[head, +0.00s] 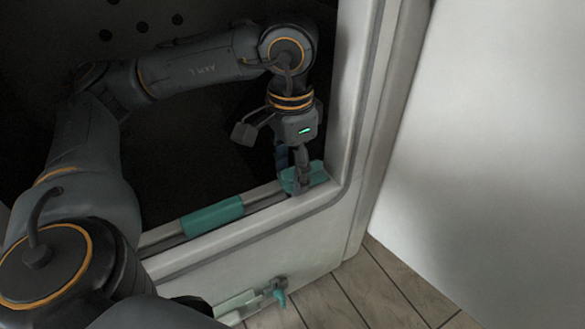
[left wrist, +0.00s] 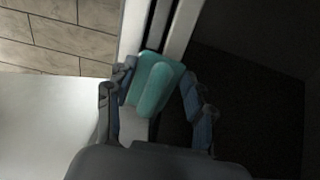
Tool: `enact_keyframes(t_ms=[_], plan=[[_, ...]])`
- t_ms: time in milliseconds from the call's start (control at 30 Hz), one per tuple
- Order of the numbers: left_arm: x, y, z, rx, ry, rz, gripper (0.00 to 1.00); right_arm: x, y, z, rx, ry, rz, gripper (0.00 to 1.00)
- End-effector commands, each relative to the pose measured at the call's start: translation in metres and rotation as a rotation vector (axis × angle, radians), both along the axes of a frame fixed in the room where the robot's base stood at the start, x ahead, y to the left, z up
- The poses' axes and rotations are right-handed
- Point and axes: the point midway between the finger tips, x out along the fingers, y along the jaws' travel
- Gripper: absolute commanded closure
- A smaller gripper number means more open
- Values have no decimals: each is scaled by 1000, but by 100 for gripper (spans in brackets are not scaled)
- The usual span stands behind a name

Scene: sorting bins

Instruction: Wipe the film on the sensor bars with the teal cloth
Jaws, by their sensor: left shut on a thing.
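My left gripper (head: 292,184) points down at the right end of the ledge. It is shut on the teal cloth (head: 316,172), which looks like a thick pad with a rounded ridge. In the left wrist view the cloth (left wrist: 152,86) sits between the two fingers, at the end of a metallic sensor bar (left wrist: 158,24). The same sensor bar (head: 160,234) runs along the ledge in the head view. A teal band (head: 212,215) covers its middle; I cannot tell whether this is the film. My right gripper is not in view.
The white frame (head: 355,110) rises close to the right of my left gripper. A dark opening lies behind the ledge. Below it, a pale bar with a teal-tipped fitting (head: 279,295) sticks out above the plank floor (head: 390,290). A white panel (head: 490,160) stands at the right.

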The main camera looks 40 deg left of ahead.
Motion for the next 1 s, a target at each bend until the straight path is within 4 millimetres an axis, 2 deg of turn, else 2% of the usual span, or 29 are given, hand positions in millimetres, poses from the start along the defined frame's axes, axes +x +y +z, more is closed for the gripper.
enact_keyframes(t_ms=[33,67,133,167,467,1000], plan=[[5,6,1,10,-12,23,77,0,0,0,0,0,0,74],[5,7,1,10,-12,24,82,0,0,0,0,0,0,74],[6,10,3,10,-13,24,82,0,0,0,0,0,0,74],[6,11,3,10,-13,24,87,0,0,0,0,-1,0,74],[7,12,5,11,-15,26,86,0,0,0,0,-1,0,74],[-4,-10,0,6,-10,14,86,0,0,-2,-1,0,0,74]])
